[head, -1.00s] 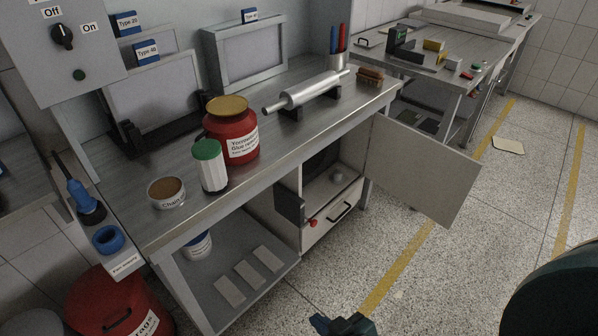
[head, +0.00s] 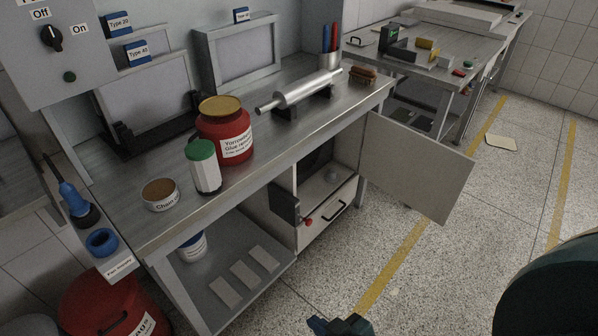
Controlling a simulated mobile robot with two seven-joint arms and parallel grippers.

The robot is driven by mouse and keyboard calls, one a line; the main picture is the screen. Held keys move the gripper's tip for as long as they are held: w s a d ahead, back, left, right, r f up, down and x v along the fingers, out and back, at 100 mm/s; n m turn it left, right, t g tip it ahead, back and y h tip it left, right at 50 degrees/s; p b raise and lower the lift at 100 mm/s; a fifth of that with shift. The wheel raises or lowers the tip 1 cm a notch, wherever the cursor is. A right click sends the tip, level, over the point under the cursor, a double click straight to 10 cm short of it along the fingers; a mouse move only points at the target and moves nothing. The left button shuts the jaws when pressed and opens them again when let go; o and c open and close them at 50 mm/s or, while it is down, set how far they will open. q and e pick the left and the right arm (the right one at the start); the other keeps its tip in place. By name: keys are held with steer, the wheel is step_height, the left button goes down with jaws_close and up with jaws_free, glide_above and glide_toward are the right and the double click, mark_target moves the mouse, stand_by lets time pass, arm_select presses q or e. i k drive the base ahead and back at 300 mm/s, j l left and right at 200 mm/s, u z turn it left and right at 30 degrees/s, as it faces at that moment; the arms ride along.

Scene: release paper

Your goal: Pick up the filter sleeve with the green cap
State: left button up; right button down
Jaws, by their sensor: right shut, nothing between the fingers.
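The filter sleeve with the green cap (head: 204,168) is a white ribbed cylinder standing upright near the front edge of the metal workbench (head: 240,192). It stands just left of and in front of a red glue jar (head: 226,130) with a tan lid. My right gripper (head: 338,324) shows only partly at the bottom edge, low over the floor. It is shut and empty, well below and to the right of the sleeve. My left gripper is not in view.
A round tin (head: 160,194) stands left of the sleeve. A metal roller (head: 300,90) lies on stands farther back. An open cabinet door (head: 415,168) sticks out at the bench's right end. A red bin (head: 110,305) is at lower left. The floor in front is clear.

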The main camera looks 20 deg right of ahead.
mark_target(201, 155)
steer(key=i+l+u, duration=0.15)
steer(key=l, duration=0.2)
steer(key=i+l+u, duration=0.2)
steer(key=l, duration=0.2)
steer(key=l+u, duration=0.15)
steer(key=l, duration=0.25)
steer(key=i+l+u, duration=0.15)
steer(key=l, duration=0.25)
